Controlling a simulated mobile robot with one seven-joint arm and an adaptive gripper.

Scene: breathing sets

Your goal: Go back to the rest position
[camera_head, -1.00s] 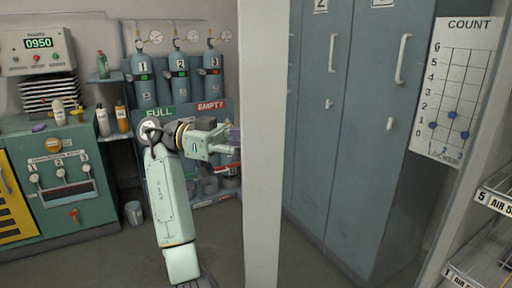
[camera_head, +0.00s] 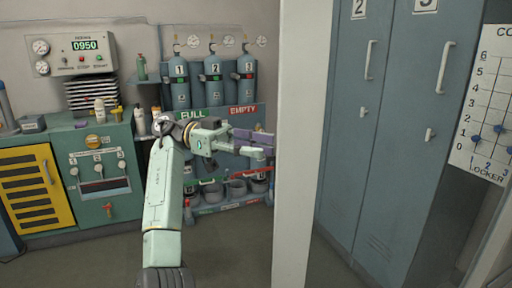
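My gripper (camera_head: 262,146) is at the end of my pale green arm, in front of the cylinder rack and just left of the white pillar. Its fingers point right. A purple block-like shape (camera_head: 252,136) shows at the fingers; I cannot tell whether it is held, lies behind them or is part of the gripper. The finger gap is too small to read.
The white pillar (camera_head: 304,150) stands close right of my gripper, with blue lockers (camera_head: 385,130) beyond. The rack (camera_head: 228,205) with several cylinders is behind my arm. A green console (camera_head: 100,175) and yellow grille door (camera_head: 35,190) stand left. Floor between is clear.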

